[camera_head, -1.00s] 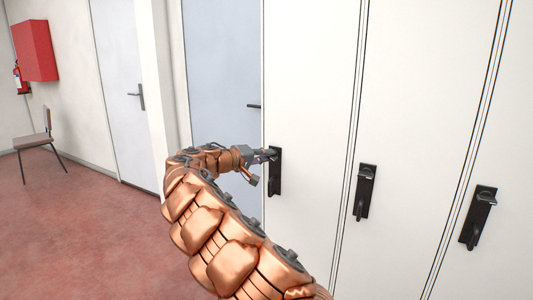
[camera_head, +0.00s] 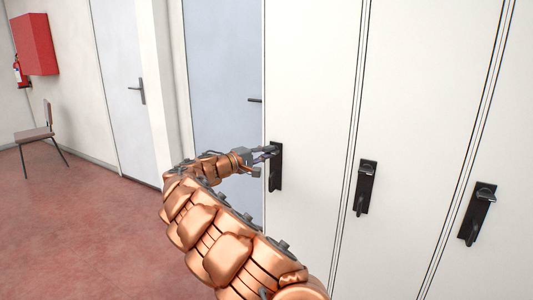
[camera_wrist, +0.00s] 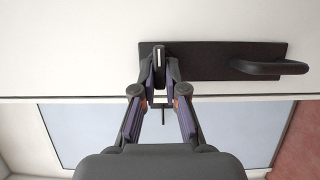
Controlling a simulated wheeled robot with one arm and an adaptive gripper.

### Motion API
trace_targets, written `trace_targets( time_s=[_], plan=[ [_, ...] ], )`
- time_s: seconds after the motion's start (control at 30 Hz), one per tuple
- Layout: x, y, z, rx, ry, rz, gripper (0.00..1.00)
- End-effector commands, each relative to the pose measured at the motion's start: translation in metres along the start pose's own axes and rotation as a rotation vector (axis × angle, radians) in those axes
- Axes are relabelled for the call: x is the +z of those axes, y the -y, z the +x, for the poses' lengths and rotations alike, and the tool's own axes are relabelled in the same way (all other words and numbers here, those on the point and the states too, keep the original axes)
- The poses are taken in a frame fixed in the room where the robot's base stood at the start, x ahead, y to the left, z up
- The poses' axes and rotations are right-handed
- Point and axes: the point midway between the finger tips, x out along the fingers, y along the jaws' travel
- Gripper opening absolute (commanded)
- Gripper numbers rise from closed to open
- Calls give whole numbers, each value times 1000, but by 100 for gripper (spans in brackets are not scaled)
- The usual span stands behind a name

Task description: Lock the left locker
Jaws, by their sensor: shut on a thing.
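The left locker (camera_head: 310,100) is a tall white door, shut flush with its neighbour. Its black lock plate (camera_head: 278,165) is near the door's left edge, with a small knob at the top and a lever handle below. My gripper (camera_head: 270,152) reaches the top of this plate from the left. In the wrist view, my gripper (camera_wrist: 160,82) is shut on the small knob (camera_wrist: 159,54) with a pale stripe at one end of the plate (camera_wrist: 215,60). The lever handle (camera_wrist: 268,68) at the other end is free. The fingertips partly hide the knob.
Two more white lockers, with a middle lock plate (camera_head: 367,187) and a right one (camera_head: 478,214), stand to the right. A grey-blue door (camera_head: 220,80) is behind my gripper. A chair (camera_head: 37,134) and red box (camera_head: 34,45) are far left. The red floor is open.

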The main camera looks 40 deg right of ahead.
Motion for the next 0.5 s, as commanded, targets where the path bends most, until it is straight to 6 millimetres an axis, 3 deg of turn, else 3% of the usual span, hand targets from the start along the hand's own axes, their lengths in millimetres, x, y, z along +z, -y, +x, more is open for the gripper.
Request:
trace_targets(
  time_s=[0.23,0.27,0.5],
  plan=[
    [3,1,3,-3,8,-2,0],
    [3,1,3,-3,8,-2,13],
    [2,1,3,-2,7,-1,36]
  ],
)
